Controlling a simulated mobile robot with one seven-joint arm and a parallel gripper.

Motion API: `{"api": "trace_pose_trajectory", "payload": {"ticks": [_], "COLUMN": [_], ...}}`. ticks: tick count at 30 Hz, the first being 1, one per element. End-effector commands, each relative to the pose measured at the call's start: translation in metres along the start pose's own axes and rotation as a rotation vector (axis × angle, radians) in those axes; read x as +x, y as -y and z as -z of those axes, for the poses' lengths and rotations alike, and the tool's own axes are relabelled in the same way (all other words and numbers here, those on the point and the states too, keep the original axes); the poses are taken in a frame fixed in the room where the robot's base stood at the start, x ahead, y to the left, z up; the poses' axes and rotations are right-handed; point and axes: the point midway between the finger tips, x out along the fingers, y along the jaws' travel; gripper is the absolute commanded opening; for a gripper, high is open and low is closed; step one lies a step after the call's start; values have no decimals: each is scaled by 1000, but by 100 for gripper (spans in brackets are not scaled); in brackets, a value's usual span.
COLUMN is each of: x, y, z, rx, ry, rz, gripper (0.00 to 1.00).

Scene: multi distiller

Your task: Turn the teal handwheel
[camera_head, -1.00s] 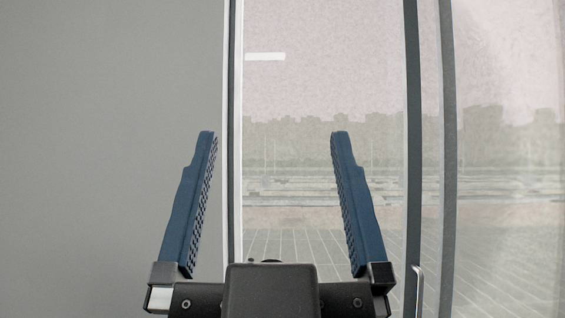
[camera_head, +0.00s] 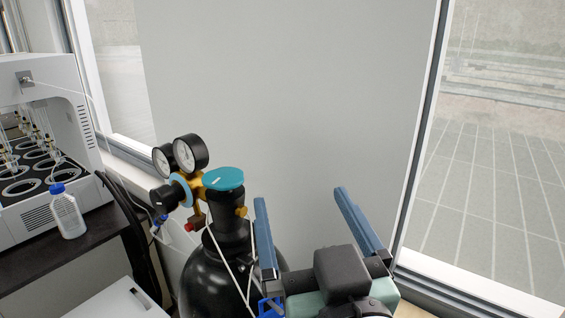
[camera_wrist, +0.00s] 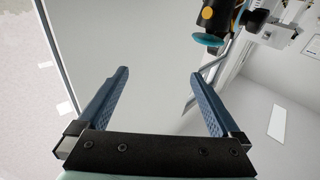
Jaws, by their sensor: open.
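The teal handwheel (camera_head: 223,179) is a flat round cap on top of a black gas cylinder (camera_head: 206,273) in the head view. A brass regulator with two dial gauges (camera_head: 190,152) sits to its left. In the wrist view the teal handwheel (camera_wrist: 206,39) shows at the top, right of centre, seen from its side. My gripper (camera_head: 300,195) is open and empty, to the right of the handwheel in the head view and apart from it. It also shows open in the wrist view (camera_wrist: 158,75).
A white distiller (camera_head: 40,130) stands on a dark bench (camera_head: 60,252) at the left, with a blue-capped bottle (camera_head: 68,212) near the bench edge. A grey wall panel (camera_head: 300,100) and window frames stand behind. Hoses and cables run beside the cylinder.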

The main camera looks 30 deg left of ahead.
Motion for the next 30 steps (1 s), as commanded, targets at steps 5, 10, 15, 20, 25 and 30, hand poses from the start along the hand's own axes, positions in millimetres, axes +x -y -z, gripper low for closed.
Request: {"api": "trace_pose_trajectory", "payload": {"ticks": [5, 10, 15, 20, 25, 30], "x": [-4, -3, 18, 52, 85, 107], "y": [42, 56, 62, 70, 77, 82], "z": [-20, -25, -26, -27, -31, -34], "rx": [44, 53, 55, 54, 54, 53], "ry": [86, 103, 104, 104, 103, 102], "rz": [184, 240, 244, 242, 240, 237], "gripper": [100, 100, 100, 100, 100, 100]}}
